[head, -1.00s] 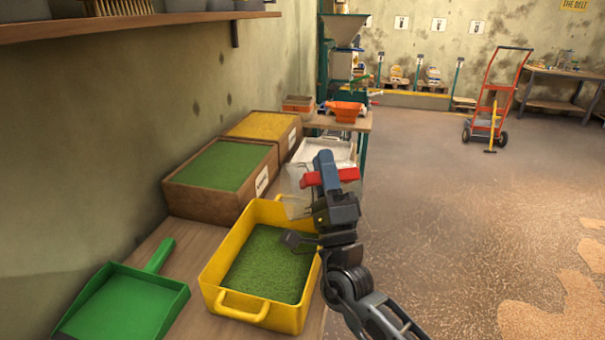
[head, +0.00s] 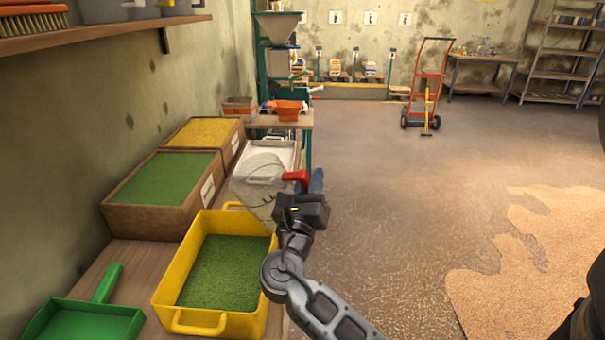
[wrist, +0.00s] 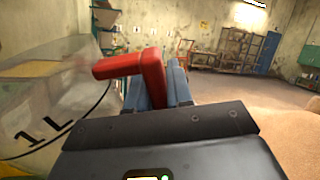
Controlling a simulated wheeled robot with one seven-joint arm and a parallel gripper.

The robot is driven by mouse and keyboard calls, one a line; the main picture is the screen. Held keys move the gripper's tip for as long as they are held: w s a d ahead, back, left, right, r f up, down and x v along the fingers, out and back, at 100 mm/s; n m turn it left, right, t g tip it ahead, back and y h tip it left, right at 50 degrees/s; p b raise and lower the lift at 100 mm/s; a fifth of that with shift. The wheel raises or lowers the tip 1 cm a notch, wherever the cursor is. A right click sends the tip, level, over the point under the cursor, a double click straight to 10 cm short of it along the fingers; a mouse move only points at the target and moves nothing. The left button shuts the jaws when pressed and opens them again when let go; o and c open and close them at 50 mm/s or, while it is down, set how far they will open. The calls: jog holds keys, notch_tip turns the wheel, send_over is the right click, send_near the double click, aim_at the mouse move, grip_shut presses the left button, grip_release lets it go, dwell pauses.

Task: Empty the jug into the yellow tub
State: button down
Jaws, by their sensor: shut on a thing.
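The clear jug (head: 258,200) has a red handle (head: 298,177) and is in my gripper (head: 316,182). Its blue fingers are shut on the handle, which also shows in the wrist view (wrist: 130,66). The jug looks close to upright, near the far right corner of the yellow tub (head: 183,262). I see no grain in its visible part; its bottom is hard to make out. In the wrist view, the jug's clear wall (wrist: 45,105) carries a "1 L" mark. The yellow tub stands on the bench with green grain in it. My arm hides its right side.
A green dustpan (head: 90,322) lies in front of the tub. Wooden bins of green grain (head: 165,180) and yellow grain (head: 203,132) stand along the wall. A white tray (head: 284,150) sits behind the jug. Open floor (head: 400,200) lies to the right.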

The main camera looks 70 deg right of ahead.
jog(key=f+m+y, duration=0.1)
jog(key=f+m+g+y, duration=0.1)
jog(key=f, duration=0.1)
jog(key=f+m+y, duration=0.1)
jog(key=f+m, duration=0.1)
jog(key=shift+s+d, duration=0.3)
jog(key=shift+d, duration=0.05)
jog(key=shift+r, duration=2)
